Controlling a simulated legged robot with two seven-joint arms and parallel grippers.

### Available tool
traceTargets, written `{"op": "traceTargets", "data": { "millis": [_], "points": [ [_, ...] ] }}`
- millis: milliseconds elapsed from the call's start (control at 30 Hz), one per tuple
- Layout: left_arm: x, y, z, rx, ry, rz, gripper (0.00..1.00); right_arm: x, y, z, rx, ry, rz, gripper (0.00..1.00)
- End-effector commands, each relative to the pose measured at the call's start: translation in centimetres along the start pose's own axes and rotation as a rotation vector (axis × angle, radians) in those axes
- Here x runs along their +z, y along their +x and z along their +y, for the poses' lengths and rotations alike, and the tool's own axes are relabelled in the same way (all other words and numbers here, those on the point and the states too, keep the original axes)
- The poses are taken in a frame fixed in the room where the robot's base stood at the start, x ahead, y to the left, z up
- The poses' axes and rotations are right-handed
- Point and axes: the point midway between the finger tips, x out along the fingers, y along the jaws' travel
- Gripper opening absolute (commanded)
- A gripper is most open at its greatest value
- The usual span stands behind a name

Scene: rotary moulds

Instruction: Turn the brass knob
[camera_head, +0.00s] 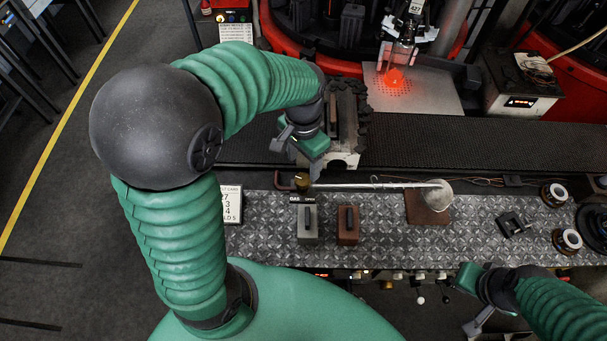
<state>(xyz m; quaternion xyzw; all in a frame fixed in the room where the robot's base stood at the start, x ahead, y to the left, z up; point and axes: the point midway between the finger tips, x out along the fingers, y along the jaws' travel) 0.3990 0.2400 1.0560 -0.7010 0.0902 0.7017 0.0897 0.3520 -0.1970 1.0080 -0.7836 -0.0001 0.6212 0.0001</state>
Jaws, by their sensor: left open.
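The small brass knob (301,181) sits at the back edge of the patterned metal bench, just above a label reading "GAS OPEN" (303,199). A copper-coloured pipe shows at its left. My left gripper (299,154) hangs just behind and above the knob in the picture. Its jaws are apart and nothing shows between them. I see no contact with the knob, though the exact height gap is hard to judge. My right gripper (470,301) is at the lower right, in front of the bench, with its jaws apart and empty.
A long metal rod (375,185) lies just right of the knob, ending at a pale ladle-like head. Grey (307,224) and brown (348,225) handled blocks stand in front. A dark conveyor (430,142) runs behind. A glowing orange piece (394,78) is at the back.

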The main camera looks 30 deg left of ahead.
Motion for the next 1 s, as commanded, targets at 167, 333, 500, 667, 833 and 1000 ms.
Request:
{"op": "traceTargets", "data": {
  "millis": [167,333,500,667,833,1000],
  "points": [
    [0.2,4.3,0.0,0.001,-0.001,-0.004,0.59,0.1,0.3,0.0,0.0,0.0,0.0,0.0],
    [0.1,6.2,0.0,0.001,-0.001,-0.001,0.59,0.1,0.4,0.0,0.0,0.0,0.0,0.0],
    [0.1,6.5,0.0,-0.001,-0.001,0.002,0.59,0.1,0.4,0.0,0.0,0.0,0.0,0.0],
    [0.1,6.5,0.0,0.0,-0.001,0.002,0.54,0.1,0.4,0.0,0.0,0.0,0.0,0.0],
    [0.1,6.4,0.0,0.0,-0.001,0.001,0.32,0.1,0.4,0.0,0.0,0.0,0.0,0.0],
    [0.1,6.4,0.0,-0.001,-0.001,0.001,0.09,0.1,0.4,0.0,0.0,0.0,0.0,0.0]
  ]
}}
